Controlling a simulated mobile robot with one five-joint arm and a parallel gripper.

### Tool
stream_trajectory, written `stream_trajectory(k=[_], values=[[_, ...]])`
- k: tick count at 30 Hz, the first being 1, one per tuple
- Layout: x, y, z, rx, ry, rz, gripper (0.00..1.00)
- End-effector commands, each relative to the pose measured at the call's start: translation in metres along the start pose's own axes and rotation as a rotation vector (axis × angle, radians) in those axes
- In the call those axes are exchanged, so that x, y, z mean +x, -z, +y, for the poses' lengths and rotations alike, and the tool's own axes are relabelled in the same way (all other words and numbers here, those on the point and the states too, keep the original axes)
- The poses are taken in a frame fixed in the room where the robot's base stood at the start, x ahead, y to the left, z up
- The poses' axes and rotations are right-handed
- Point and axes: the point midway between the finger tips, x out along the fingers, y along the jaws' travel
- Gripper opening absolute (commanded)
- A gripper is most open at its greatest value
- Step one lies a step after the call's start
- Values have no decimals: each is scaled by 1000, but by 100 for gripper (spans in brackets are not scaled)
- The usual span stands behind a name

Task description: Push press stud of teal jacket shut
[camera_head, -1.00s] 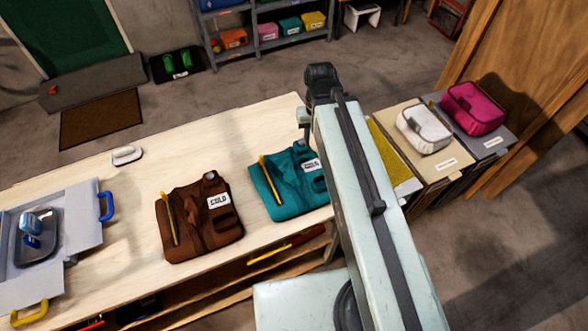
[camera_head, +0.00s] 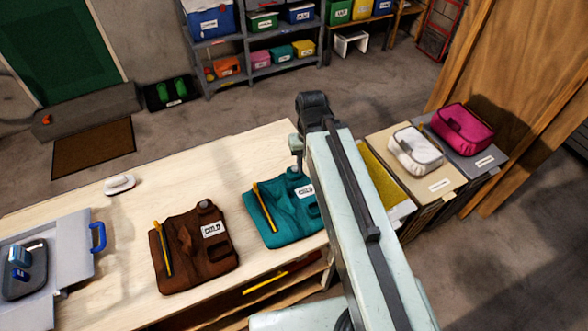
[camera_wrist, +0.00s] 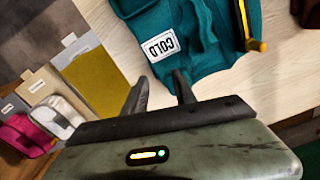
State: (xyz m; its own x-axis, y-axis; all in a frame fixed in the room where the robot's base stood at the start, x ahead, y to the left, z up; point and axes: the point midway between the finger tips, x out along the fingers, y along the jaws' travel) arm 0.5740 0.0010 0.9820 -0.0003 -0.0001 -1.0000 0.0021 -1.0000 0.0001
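The teal jacket (camera_head: 272,224) lies folded on the pale wooden table, with a white COLD label and a yellow strip along its left side. In the wrist view the jacket (camera_wrist: 210,62) is at the top, its label (camera_wrist: 160,47) upside down. My gripper (camera_wrist: 158,80) shows two dark fingers apart, with nothing seen between them, at the jacket's label-side edge.
A brown jacket (camera_head: 190,262) lies left of the teal one. A grey case (camera_head: 62,250) and a white object (camera_head: 119,184) are further left. White (camera_head: 414,150) and magenta (camera_head: 462,130) pouches sit on stands at right. Bare table lies behind the jackets.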

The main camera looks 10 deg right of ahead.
Motion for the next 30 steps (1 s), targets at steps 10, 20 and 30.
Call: stream_trajectory(k=[10,20,30], values=[[0,0,0,0,0,0,33],[0,0,0,0,0,0,0],[0,0,0,0,0,0,0]])
